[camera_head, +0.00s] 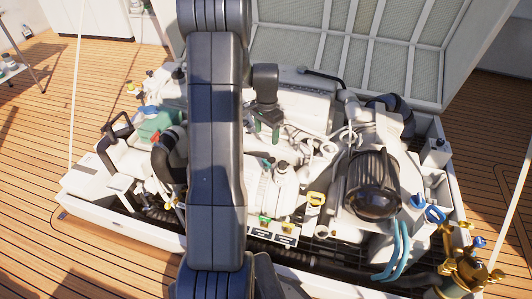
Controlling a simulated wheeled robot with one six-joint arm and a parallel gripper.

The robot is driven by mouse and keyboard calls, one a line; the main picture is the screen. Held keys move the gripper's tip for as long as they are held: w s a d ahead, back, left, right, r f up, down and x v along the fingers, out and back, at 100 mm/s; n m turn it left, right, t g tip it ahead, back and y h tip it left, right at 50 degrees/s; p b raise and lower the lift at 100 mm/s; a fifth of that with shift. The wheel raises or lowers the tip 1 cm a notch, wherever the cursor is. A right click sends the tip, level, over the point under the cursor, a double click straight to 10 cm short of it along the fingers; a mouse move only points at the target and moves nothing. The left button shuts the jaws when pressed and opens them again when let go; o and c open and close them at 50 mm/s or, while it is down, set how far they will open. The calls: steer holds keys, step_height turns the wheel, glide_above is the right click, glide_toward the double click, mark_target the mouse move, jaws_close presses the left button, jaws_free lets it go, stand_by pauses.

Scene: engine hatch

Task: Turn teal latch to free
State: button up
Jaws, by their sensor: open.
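My gripper (267,135) hangs over the middle of the engine bay, its two dark green-tinted fingers pointing down and apart, with nothing seen between them. A small teal piece (267,161) shows just below the fingertips, beside white engine parts. It may be the teal latch, but it is too small to tell its shape or how it is turned. I cannot tell how far the fingers are above it.
The hatch lid (360,45) stands raised behind the bay. A dark round cover (373,185) and teal hoses (398,250) are at the right. A green box (155,123) is at the left. A yellow handle (315,199) sits nearer the front. My arm hides the centre left.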

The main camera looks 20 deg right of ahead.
mark_target(267, 162)
step_height(267, 162, down, 14)
steer(key=b, duration=0.3)
steer(key=shift+r, duration=0.1)
steer(key=c, duration=1)
steer(key=shift+n, duration=3.1)
